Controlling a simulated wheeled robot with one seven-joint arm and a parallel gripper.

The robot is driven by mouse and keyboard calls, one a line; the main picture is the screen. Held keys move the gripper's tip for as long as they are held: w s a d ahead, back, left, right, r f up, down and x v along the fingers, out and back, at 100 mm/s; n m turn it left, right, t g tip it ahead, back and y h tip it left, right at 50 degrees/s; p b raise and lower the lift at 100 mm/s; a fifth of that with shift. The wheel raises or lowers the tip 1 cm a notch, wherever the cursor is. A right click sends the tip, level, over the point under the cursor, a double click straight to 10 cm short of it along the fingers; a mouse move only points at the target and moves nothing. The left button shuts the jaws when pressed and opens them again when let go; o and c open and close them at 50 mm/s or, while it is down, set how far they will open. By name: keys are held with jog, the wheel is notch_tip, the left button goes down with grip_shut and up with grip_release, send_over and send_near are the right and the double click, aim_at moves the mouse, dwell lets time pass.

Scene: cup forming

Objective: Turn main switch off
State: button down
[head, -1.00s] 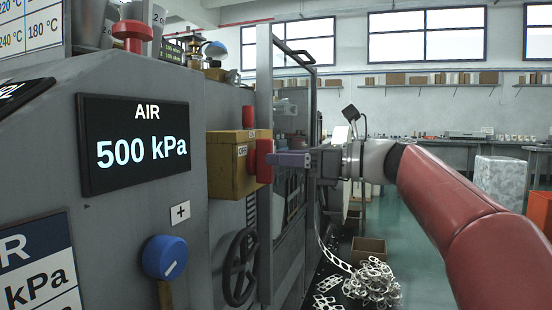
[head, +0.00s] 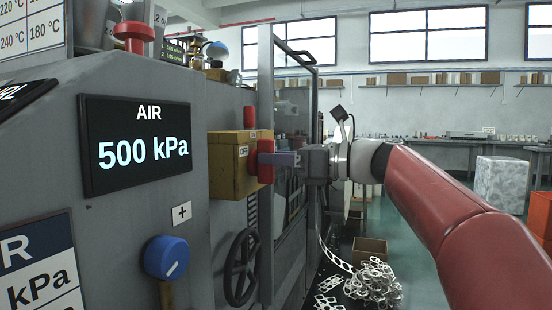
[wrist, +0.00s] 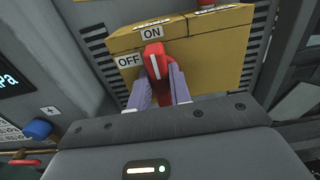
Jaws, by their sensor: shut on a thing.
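The main switch is a yellow box (head: 226,168) on the machine's side, with a red handle (head: 265,160) on its face. In the wrist view, the yellow box (wrist: 205,58) carries an ON label above the red handle (wrist: 153,59) and an OFF label to its left. The handle's white-marked end points up, close to ON. My gripper (head: 277,159) reaches the handle from the right. In the wrist view, the purple fingers of my gripper (wrist: 157,84) are shut on the handle, one on each side. They hide part of its lower end.
A blue knob (head: 166,257) and a black handwheel (head: 241,267) sit below the box. The air display (head: 135,146) reads 500 kPa. A clear guard door (head: 290,130) stands just behind the switch. Scrap pieces (head: 374,285) lie on the floor.

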jog(key=shift+n, duration=0.3)
jog(key=shift+s+a+f+n+b, duration=0.15)
jog(key=shift+n+b, duration=1)
jog(key=shift+n, duration=1.7)
jog(key=shift+s+f+n+b, duration=0.25)
jog(key=shift+n+b, duration=0.85)
jog(key=shift+n, duration=1.8)
jog(key=shift+s+a+f+n+b, duration=0.2)
jog(key=shift+n+b, duration=0.95)
jog(key=shift+n, duration=1.7)
jog(key=shift+d, duration=0.15)
jog(key=c, duration=1.3)
grip_release()
jog(key=v, duration=0.7)
jog(key=shift+s+d, duration=0.1)
jog(key=shift+d, duration=0.3)
